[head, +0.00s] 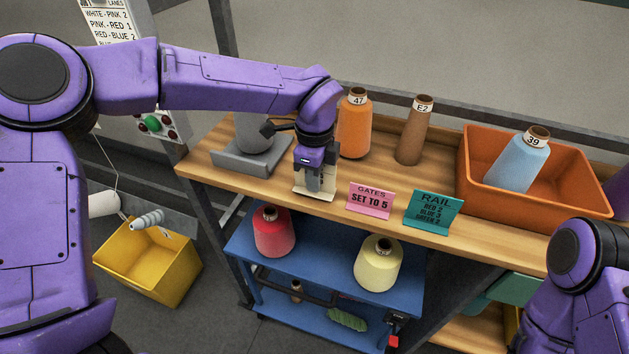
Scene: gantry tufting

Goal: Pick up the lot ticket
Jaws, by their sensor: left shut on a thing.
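My left gripper (314,180) points down over the front part of the wooden shelf (228,169). It is shut on a cream card, the lot ticket (316,194), near the shelf's front edge. The gripper covers the upper part of the card, and no writing on it can be read. I cannot tell whether the card still touches the shelf. My right arm shows at the lower right, but its gripper is out of view.
Behind the gripper stand a grey scale (243,160), an orange cone (354,128) and a brown cone (414,137). A pink card (370,199) and a teal card (433,212) stand to the right, before an orange bin (482,205). A blue cart (330,262) is below.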

